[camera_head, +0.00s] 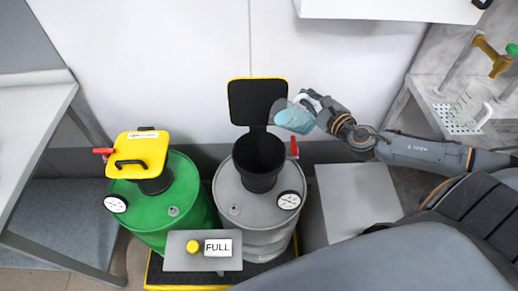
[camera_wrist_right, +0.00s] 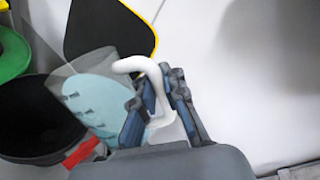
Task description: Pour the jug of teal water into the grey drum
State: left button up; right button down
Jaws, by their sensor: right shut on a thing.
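A clear jug of teal water (camera_head: 294,118) is tilted just above and right of the black funnel opening of the grey drum (camera_head: 249,211). My right gripper (camera_head: 315,104) is shut on the jug's white handle; in the right wrist view the gripper (camera_wrist_right: 155,105) closes around the handle, and the jug (camera_wrist_right: 95,90) leans left over the dark opening (camera_wrist_right: 30,120). Teal water shows inside the jug; whether any is flowing out I cannot tell. The grey drum's yellow-edged black lid (camera_head: 257,101) stands open behind the opening. My left gripper is not in view.
A green drum (camera_head: 175,208) with a shut yellow lid (camera_head: 141,152) stands at left. A panel marked FULL (camera_head: 203,262) is in front. A red lever (camera_head: 295,147) is beside the opening. A grey box (camera_head: 357,200) and a sink counter (camera_head: 430,85) are at right.

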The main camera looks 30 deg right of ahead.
aim_at(296, 100)
jog(key=shift+a+r, duration=0.15)
jog(key=shift+w+a+n+h+p, duration=0.15)
jog(key=shift+a+n+h+p, duration=0.25)
jog(key=shift+a+n+p, duration=0.7)
dwell(2.2)
jog(key=shift+w+a+n+g+p, duration=0.1)
jog(key=shift+a+n+g+p, duration=0.3)
jog(key=shift+n+p, duration=0.55)
dwell(1.3)
jog(key=shift+w+a+f+n+h+p, duration=0.1)
jog(key=shift+a+f+n+h+p, duration=0.15)
jog(key=shift+a+p, duration=0.55)
jog(key=shift+w+a+n+h+p, duration=0.15)
jog(key=shift+a+n+p, duration=0.15)
jog(key=shift+a+p, duration=0.5)
jog(key=shift+a+f+p, duration=0.1)
jog(key=shift+a+p, duration=0.1)
jog(key=shift+p, duration=0.1)
jog(key=shift+a+f+n+p, duration=0.1)
jog(key=shift+a+n+p, duration=0.15)
jog(key=shift+n+p, duration=0.15)
